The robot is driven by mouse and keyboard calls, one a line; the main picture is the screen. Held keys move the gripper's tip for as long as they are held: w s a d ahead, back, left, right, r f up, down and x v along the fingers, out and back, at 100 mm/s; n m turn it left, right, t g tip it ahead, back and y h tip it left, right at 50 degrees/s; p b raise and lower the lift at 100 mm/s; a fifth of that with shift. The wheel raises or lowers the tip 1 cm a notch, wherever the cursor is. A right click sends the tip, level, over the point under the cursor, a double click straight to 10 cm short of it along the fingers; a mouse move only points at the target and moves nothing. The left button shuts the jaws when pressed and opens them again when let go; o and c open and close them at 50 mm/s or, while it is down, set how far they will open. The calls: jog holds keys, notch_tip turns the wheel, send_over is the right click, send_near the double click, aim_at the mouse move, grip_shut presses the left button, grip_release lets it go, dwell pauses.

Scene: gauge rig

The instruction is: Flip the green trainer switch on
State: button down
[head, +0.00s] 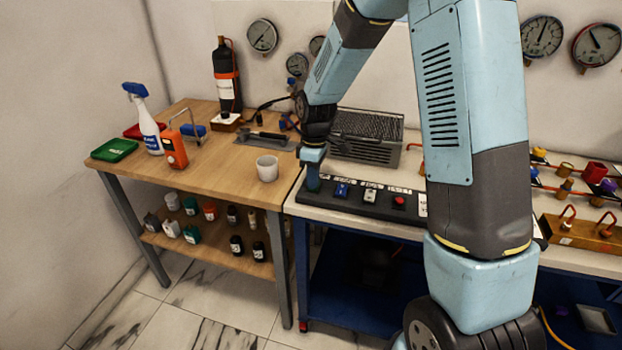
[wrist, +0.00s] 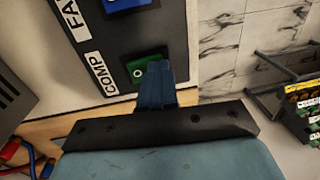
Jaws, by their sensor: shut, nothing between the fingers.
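The green trainer switch (wrist: 134,68) shows in the wrist view on the dark panel beside a label reading COMP. My gripper (wrist: 156,68) is shut and empty, and its fingertips cover the right part of the green switch. I cannot tell whether they touch it, nor which way the switch is set. In the head view my gripper (head: 313,184) points down at the left end of the switch panel (head: 355,207) and hides most of the green switch there.
A blue switch (head: 342,190) sits right of my gripper, with a red button (head: 399,201) further along the panel. A white cup (head: 267,168) stands on the wooden table to the left. A grey vented box (head: 365,138) stands behind the panel.

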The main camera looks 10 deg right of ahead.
jog(key=shift+w+d, duration=0.1)
jog(key=shift+w+d+r, duration=0.2)
jog(key=shift+w+r, duration=0.05)
jog(key=shift+w, duration=0.3)
jog(key=shift+r, duration=0.1)
notch_tip(320, 180, up, 14)
jog(key=s, duration=0.1)
jog(key=shift+s+a+f, duration=0.2)
jog(key=shift+s+a, duration=0.05)
jog(key=shift+a, duration=0.1)
dwell(0.5)
